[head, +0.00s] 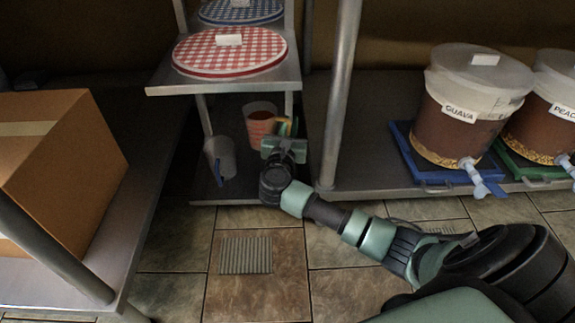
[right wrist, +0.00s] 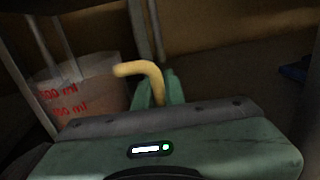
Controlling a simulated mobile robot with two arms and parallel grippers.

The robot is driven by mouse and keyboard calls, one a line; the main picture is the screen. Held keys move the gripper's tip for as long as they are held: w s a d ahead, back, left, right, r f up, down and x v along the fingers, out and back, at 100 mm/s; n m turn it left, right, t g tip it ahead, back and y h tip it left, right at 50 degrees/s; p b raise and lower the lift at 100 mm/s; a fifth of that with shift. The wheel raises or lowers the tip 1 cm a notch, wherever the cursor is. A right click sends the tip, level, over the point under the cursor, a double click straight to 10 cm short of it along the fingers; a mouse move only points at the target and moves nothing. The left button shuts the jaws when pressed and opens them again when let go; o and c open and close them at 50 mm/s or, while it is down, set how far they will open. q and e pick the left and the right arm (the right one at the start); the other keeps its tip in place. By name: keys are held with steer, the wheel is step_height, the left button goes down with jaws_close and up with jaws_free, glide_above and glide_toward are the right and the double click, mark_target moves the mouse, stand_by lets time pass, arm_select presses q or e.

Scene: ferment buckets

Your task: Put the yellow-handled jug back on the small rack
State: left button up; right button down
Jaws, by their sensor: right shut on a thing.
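The yellow-handled jug (head: 261,121) is a clear jug with a reddish-brown look, at the lower level of the small rack (head: 225,192) in the head view. My right gripper (head: 284,132) is shut on its yellow handle, at the jug's right side. In the right wrist view the curved yellow handle (right wrist: 152,76) stands between the green fingers, and the jug body (right wrist: 90,88) with red markings shows to the left. The gripper hides the jug's lower right part. I cannot tell whether its base touches the shelf. My left gripper is not in view.
A clear blue-handled jug (head: 221,152) stands at the left of the rack's lower shelf. A red-checked round lid (head: 228,52) is above. A metal post (head: 340,95) rises just right of my gripper. Fermenting buckets (head: 465,110) stand right; a cardboard box (head: 70,160) is left.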

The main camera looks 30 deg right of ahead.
step_height(320, 180, down, 12)
steer(key=b, duration=0.7)
steer(key=shift+b, duration=0.3)
steer(key=shift+r, duration=0.1)
steer(key=c, duration=1.9)
jaws_free()
steer(key=shift+f, duration=0.2)
steer(key=o, duration=0.4)
steer(key=shift+r, duration=0.15)
